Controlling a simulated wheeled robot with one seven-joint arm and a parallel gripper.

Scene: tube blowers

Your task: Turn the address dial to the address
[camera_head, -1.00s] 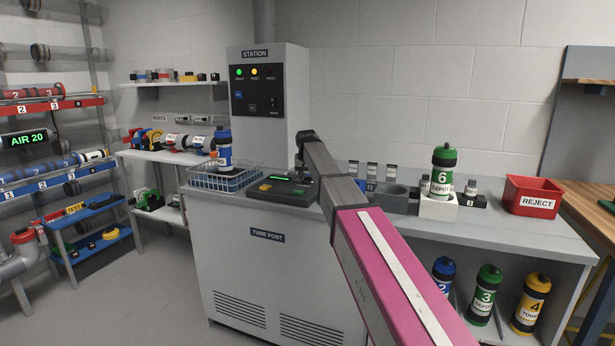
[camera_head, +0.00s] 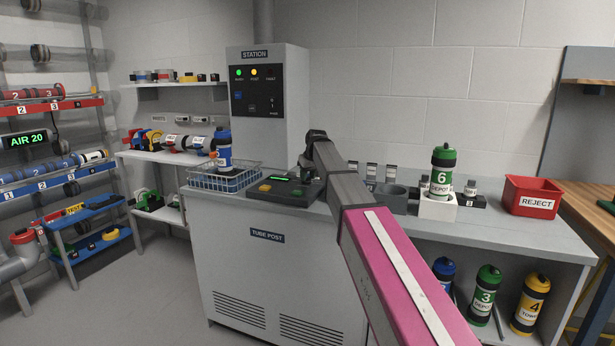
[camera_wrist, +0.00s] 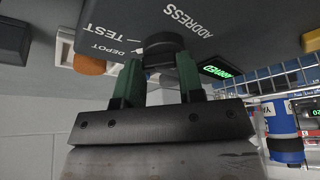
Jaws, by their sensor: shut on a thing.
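The address dial (camera_wrist: 163,44) is a black round knob on a dark control box. In the wrist view, the box face (camera_wrist: 225,25) shows upside-down lettering ADDRESS, TEST and DEPOT beside the dial. My gripper (camera_wrist: 160,75) has its two green fingers closed around the dial, one on each side. A small pale mark shows at the dial's edge near DEPOT, but the exact setting is unclear. In the head view, the control box (camera_head: 270,195) sits on the counter, with my arm beside it hiding part of the dial area.
A wire basket (camera_head: 205,181) with a blue carrier (camera_head: 224,158) stands left of the box. A green DEPOT carrier (camera_head: 443,158) stands on a white block to the right. A red REJECT bin (camera_head: 534,197) is farther right. The station cabinet (camera_head: 268,95) rises behind.

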